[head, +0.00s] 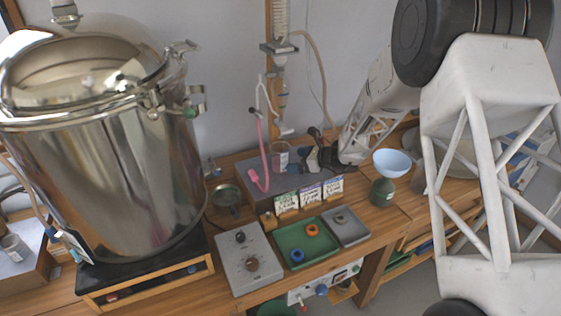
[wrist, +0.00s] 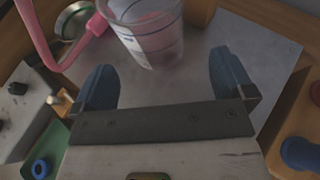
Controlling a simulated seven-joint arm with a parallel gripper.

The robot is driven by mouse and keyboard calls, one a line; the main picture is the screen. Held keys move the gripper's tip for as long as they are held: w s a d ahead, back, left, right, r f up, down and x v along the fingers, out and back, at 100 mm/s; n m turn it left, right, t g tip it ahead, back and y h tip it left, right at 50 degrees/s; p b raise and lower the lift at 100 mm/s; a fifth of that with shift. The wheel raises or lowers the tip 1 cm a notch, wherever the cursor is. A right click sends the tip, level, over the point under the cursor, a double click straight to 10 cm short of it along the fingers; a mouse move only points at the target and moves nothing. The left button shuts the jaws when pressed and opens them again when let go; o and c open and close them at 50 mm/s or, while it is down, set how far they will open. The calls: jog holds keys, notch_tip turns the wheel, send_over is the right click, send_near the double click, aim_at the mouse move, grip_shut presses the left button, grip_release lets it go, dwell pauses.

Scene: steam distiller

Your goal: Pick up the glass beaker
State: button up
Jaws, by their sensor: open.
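The glass beaker (wrist: 148,35) is clear with printed markings. It stands on a grey metal platform (wrist: 200,45), under the distiller's outlet. In the head view the beaker (head: 279,155) is small, beside the pink tube. My gripper (wrist: 165,85) is open and empty, with its two blue fingers spread apart. In the wrist view the beaker is just beyond the fingertips, between their lines and a little left of centre. The beaker's top is cut off by the frame edge. In the head view my gripper (head: 313,158) is small and dark, close to the beaker's right.
A pink tube (head: 262,155) hangs down left of the beaker. A large steel pot (head: 105,150) stands at left. Small boxes (head: 310,194) line the platform's front. A green tray (head: 303,247) with blue and orange rings lies in front.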

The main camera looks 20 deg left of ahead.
aim_at(289, 161)
jog(key=shift+a, duration=0.1)
jog(key=shift+s+x, duration=0.2)
jog(key=shift+x, duration=2.3)
jog(key=shift+c, duration=0.5)
jog(key=c, duration=1)
